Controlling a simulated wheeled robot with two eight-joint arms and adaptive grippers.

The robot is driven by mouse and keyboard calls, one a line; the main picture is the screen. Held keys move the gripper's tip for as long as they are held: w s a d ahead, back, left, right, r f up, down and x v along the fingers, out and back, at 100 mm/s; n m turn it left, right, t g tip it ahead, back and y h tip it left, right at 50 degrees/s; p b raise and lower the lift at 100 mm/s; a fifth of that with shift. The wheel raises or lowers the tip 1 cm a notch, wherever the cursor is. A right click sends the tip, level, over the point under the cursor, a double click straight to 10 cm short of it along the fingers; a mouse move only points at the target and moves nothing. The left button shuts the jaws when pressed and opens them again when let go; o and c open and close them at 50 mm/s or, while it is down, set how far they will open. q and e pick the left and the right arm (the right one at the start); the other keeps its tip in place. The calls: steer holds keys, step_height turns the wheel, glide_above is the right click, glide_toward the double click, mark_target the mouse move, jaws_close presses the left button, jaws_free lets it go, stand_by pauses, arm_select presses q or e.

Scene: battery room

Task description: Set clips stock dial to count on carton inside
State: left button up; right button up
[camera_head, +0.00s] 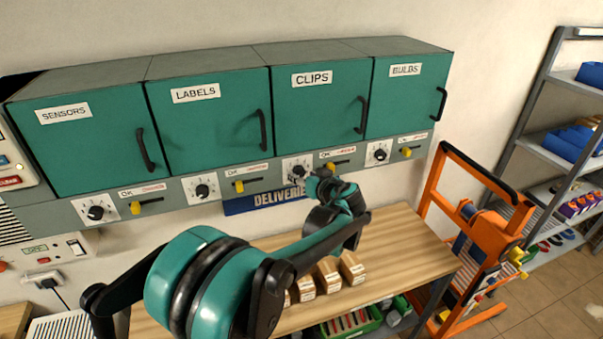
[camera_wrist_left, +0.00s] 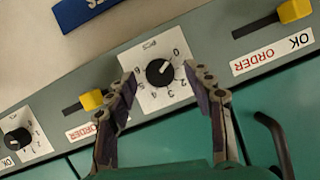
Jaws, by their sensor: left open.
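The teal CLIPS cabinet door (camera_head: 318,102) is shut, so any carton inside is hidden. Its dial (camera_head: 297,168) sits on the grey strip below, partly covered by my left gripper (camera_head: 312,182). In the left wrist view the black knob on its white numbered plate (camera_wrist_left: 160,72) appears upside down, with its white mark apparently towards 0. My left gripper (camera_wrist_left: 166,88) is open, with a finger on each side of the knob and nothing held. I cannot tell whether the fingers touch the plate. My right gripper is not in view.
A blue DELIVERIES sign (camera_head: 270,202) hangs below. The wooden table (camera_head: 405,240) carries several small boxes (camera_head: 328,273). An orange frame (camera_head: 437,190) stands right.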

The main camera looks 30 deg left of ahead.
arm_select(q)
steer(key=shift+x, duration=0.9)
steer(key=shift+c, duration=1.2)
steer(key=c, duration=0.9)
